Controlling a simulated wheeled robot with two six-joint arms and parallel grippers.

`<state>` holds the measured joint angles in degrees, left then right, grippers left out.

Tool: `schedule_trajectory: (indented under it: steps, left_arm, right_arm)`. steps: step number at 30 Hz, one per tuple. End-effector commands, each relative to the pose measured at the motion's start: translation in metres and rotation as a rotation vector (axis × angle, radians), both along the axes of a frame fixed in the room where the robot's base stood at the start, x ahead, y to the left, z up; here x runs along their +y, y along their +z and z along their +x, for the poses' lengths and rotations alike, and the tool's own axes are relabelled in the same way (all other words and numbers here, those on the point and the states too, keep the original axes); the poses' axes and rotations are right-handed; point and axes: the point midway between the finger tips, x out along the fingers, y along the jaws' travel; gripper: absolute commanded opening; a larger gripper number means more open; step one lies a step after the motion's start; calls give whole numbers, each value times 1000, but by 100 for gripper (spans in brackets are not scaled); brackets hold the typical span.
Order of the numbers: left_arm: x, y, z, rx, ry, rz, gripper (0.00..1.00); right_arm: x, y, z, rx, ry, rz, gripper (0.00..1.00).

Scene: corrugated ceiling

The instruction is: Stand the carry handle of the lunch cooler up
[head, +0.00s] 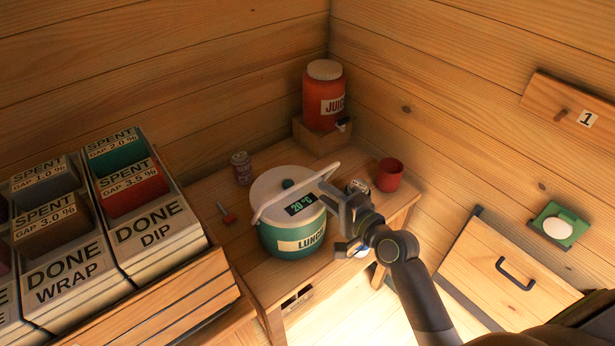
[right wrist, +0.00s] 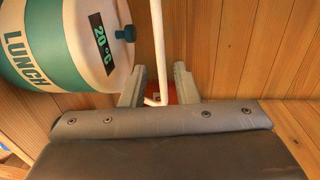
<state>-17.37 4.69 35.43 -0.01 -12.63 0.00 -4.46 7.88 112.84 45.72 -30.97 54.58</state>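The lunch cooler (head: 287,237) stands on the wooden table, green and white with a LUNCH label, a 20 °C display and a dark knob on its lid. Its white carry handle (head: 268,211) runs slantwise past the lid, off to one side; its exact tilt is hard to judge. My right gripper (head: 343,203) is at the cooler's right side. In the right wrist view the fingers (right wrist: 158,86) are apart, with the handle's white bar (right wrist: 157,45) between them and a visible gap on each side. The cooler (right wrist: 58,45) is at upper left there. My left gripper is out of view.
A red juice jar (head: 323,97) stands on a wooden block behind the cooler. A red cup (head: 390,174) is to the right, a can (head: 241,168) and a small red-handled item (head: 226,213) to the left. Labelled bins (head: 150,240) fill the left side.

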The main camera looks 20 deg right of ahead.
Motion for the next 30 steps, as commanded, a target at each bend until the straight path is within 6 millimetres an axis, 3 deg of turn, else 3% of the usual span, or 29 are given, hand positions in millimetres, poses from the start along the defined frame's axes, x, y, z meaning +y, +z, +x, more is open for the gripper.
schedule_trajectory:
  steps: [6,12,26,30]
  left_arm:
    - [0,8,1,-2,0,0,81]
    - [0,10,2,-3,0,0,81]
    - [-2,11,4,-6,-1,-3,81]
    - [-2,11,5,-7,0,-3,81]
  right_arm:
    - [15,-3,40,-1,0,0,28]
    - [23,-8,62,0,-1,-1,28]
    - [26,-10,72,1,-1,-1,28]
    - [26,-10,71,1,-1,-1,11]
